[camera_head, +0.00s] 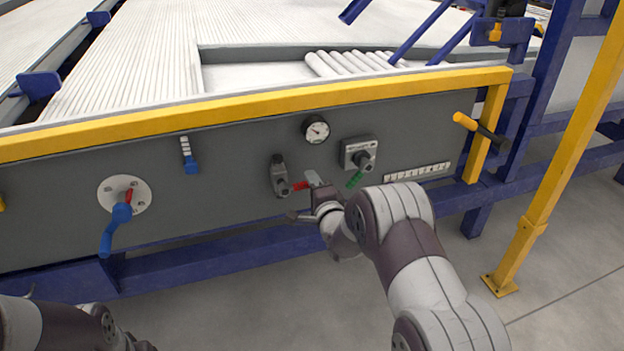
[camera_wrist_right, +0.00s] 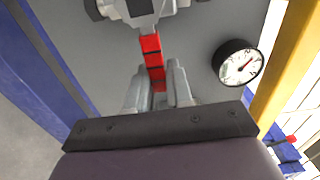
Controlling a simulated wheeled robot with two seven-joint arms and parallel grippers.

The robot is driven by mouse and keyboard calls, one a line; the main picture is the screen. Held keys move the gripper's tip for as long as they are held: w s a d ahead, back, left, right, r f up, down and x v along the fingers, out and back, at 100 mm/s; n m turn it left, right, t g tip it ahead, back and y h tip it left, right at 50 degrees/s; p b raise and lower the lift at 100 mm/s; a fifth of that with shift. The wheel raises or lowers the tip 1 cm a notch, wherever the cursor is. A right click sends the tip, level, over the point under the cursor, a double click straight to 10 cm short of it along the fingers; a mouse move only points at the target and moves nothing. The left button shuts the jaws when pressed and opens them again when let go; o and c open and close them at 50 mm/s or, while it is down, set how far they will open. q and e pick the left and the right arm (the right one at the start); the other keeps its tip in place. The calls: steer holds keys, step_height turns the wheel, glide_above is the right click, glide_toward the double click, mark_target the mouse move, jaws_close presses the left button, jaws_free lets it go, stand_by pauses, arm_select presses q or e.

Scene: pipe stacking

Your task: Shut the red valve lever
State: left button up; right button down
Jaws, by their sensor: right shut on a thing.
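The red valve lever (camera_head: 300,186) sticks out to the right from a grey valve body (camera_head: 279,176) on the dark panel. It lies about level. My right gripper (camera_head: 314,181) is shut on its outer end. In the right wrist view the red lever (camera_wrist_right: 152,50) runs from the valve body (camera_wrist_right: 143,12) down between the two grey fingers (camera_wrist_right: 156,87). The fingers hide part of the lever's end.
A round gauge (camera_head: 316,129) sits just above the lever. A grey box with a green lever (camera_head: 355,179) is close on the right. A blue crank (camera_head: 117,221) is at the left. A yellow rail (camera_head: 270,103) tops the panel; a yellow post (camera_head: 556,160) stands at the right.

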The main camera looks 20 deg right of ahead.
steer(key=shift+f, duration=0.25)
stand_by(0.3)
steer(key=c, duration=1.1)
jaws_free()
steer(key=shift+s+r, duration=0.1)
steer(key=s+p, duration=0.5)
steer(key=s, duration=0.7)
steer(key=shift+s+d, duration=0.2)
steer(key=shift+s, duration=0.1)
